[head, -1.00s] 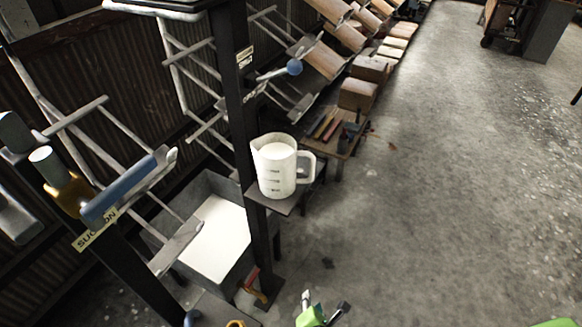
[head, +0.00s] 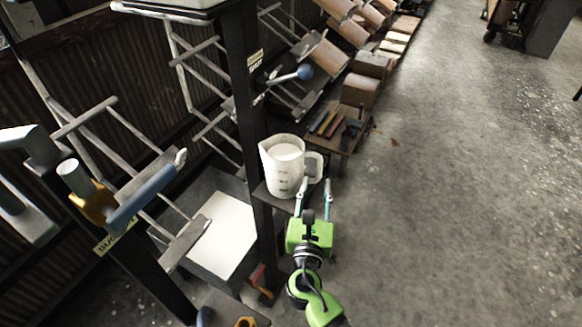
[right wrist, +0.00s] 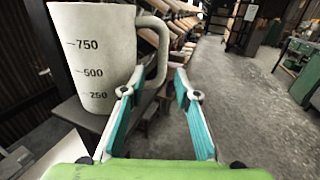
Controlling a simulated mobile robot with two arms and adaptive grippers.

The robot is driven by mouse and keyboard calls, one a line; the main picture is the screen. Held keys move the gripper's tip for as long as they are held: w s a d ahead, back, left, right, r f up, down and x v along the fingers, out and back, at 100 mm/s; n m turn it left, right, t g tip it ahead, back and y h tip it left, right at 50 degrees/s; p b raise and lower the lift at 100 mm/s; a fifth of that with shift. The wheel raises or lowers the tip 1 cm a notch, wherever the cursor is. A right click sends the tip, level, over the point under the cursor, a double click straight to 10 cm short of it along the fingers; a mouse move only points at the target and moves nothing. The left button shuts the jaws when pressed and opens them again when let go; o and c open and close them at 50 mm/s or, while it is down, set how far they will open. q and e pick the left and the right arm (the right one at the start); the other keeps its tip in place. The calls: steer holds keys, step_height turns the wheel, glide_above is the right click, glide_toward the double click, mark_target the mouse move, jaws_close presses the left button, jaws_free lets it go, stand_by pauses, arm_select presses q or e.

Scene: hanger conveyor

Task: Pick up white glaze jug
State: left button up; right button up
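The white glaze jug (head: 284,168) stands upright on a small dark shelf (head: 268,196) fixed to a black post. It has volume marks on its side, and its handle is on the right. My green right gripper (head: 315,184) is just in front of the handle, at the jug's right side. In the right wrist view the jug (right wrist: 92,75) is at the left, and its handle (right wrist: 157,55) lies beyond the fingers. The right fingers (right wrist: 155,95) are apart with nothing seen between them. My left gripper does not show.
A bin with white liquid (head: 222,232) is below left of the post. A blue-knobbed lever (head: 304,72) sticks out above the jug. Racks and a blue-handled lever (head: 145,197) stand at the left. A low bench with tools (head: 338,128) is behind. Open floor lies right.

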mark_target(319, 174)
steer(key=shift+w+d+r, duration=0.1)
steer(key=shift+w+d, duration=0.1)
steer(key=shift+w, duration=0.35)
steer(key=p+x, duration=0.2)
steer(key=x, duration=0.2)
steer(key=shift+w+d, duration=0.15)
steer(key=shift+w, duration=0.15)
steer(key=shift+s, duration=0.1)
jaws_close()
steer(key=shift+r, duration=0.2)
steer(key=shift+f, duration=0.1)
